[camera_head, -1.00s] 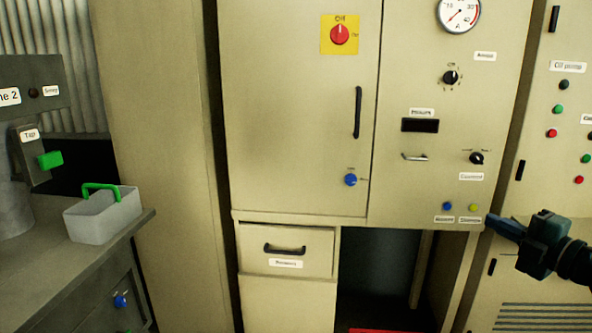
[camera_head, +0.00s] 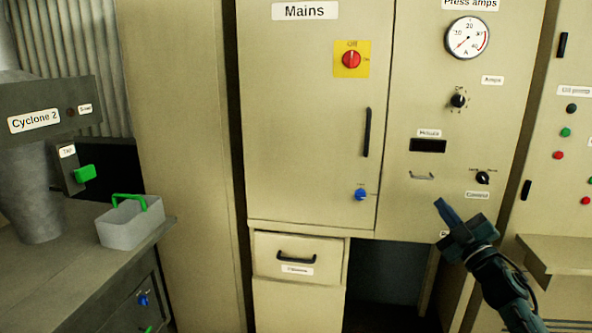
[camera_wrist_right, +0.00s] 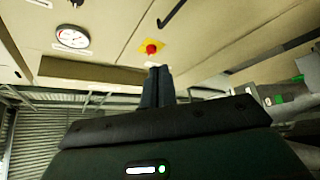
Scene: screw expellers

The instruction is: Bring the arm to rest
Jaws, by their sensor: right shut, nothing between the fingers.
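My right gripper (camera_head: 446,212) is in front of the lower right panel of the beige cabinet (camera_head: 310,140) in the head view. Its fingers are together, with nothing between them, and point up and left. In the right wrist view the closed fingers (camera_wrist_right: 158,86) point up toward the cabinet front. My right arm comes in from the bottom right and covers part of the labels low on the panel. I cannot tell from the head view whether the fingertips touch the panel. My left gripper is not in view.
The cabinet has a red switch on a yellow plate (camera_head: 351,60), a gauge (camera_head: 467,38), knobs and a drawer (camera_head: 299,258). A grey bin with a green handle (camera_head: 131,222) stands on the left bench, near the Cyclone 2 unit (camera_head: 38,122). A ledge (camera_head: 560,252) juts out at right.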

